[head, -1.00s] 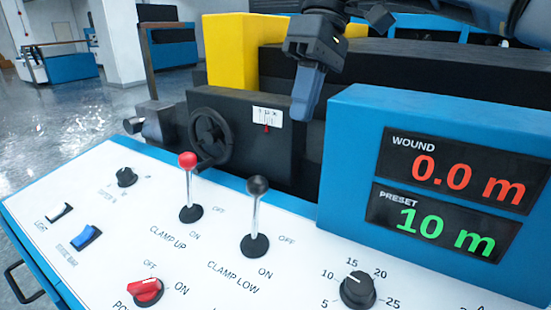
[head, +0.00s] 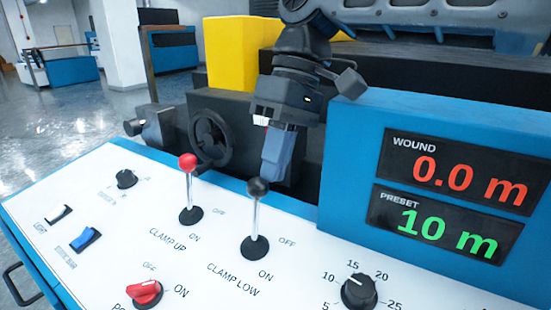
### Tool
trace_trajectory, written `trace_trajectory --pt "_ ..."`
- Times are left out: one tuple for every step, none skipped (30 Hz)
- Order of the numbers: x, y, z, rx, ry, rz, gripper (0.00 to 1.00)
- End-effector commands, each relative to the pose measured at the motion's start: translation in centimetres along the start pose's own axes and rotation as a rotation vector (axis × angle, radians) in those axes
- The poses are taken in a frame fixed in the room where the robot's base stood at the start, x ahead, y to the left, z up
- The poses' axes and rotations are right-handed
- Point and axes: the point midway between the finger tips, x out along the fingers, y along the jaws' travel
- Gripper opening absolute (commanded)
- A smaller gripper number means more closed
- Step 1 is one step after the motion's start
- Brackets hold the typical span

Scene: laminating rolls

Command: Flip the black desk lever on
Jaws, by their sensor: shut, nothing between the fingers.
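The black-knobbed lever (head: 257,215) stands on the white desk panel (head: 215,285), labelled CLAMP LOW, with OFF behind it and ON in front. Its metal stem is about upright, and the black knob is at the top. My gripper (head: 270,172) is shut and empty, pointing down just behind and slightly right of the black knob in the picture. I cannot tell whether it touches the knob; a small gap seems to show. The red-knobbed lever (head: 189,190), labelled CLAMP UP, stands to the left.
A blue display box (head: 350,150) rises close on the right of my gripper. A black handwheel (head: 210,137) is behind the red lever. A red power knob (head: 145,292), a black dial (head: 359,292) and a blue rocker switch (head: 86,239) sit on the panel.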

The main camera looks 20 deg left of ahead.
Motion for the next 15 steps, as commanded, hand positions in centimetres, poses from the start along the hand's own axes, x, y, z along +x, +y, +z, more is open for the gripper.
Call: trace_trajectory --pt "-0.02 0.00 -0.01 0.000 0.000 0.000 0.00" --pt "-0.02 0.00 -0.01 0.000 0.000 0.000 0.00" --pt "-0.03 -0.01 -0.01 0.000 0.000 0.001 0.00" --pt "-0.03 -0.03 0.00 -0.001 0.000 0.002 0.00" --pt "-0.03 -0.06 0.00 -0.001 0.000 0.003 0.00" --pt "-0.04 -0.13 0.02 -0.002 -0.001 0.007 0.00" --pt "-0.04 -0.20 0.04 -0.003 -0.001 0.011 0.00" --pt "-0.04 -0.31 0.06 -0.004 -0.001 0.016 0.00" --pt "-0.04 -0.45 0.10 -0.004 -0.001 0.025 0.00" --pt "-0.04 -0.55 0.13 -0.004 -0.001 0.034 0.00" --pt "-0.02 -0.68 0.15 -0.006 -0.001 0.041 0.00" --pt "0.00 -0.75 0.16 -0.006 0.000 0.051 0.00" --pt "0.04 -0.80 0.16 -0.005 0.001 0.055 0.00" --pt "0.07 -0.83 0.17 -0.005 0.001 0.058 0.00" --pt "0.09 -0.90 0.18 -0.005 0.001 0.064 0.00"
